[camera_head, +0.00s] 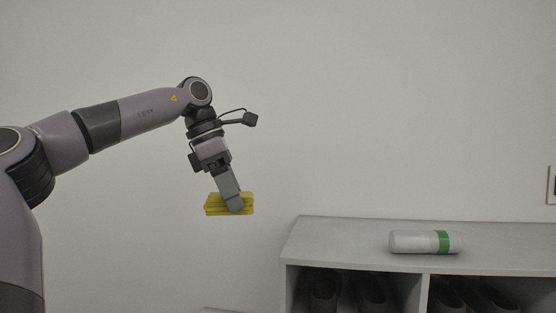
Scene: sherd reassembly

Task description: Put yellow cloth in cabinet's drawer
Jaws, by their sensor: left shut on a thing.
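The yellow cloth (214,204) is a small folded stack with visible layers. My left gripper (235,208) points down and is shut on the cloth, holding it in the air left of the cabinet. The grey cabinet (340,231) stands at the lower right, with a flat top and open compartments in its front. No drawer can be made out in this view. My right gripper is not in view.
A white cylinder with a green band (412,241) lies on its side on the cabinet top. Dark shoes (372,291) stand in the compartments. A plain wall is behind. The left part of the cabinet top is clear.

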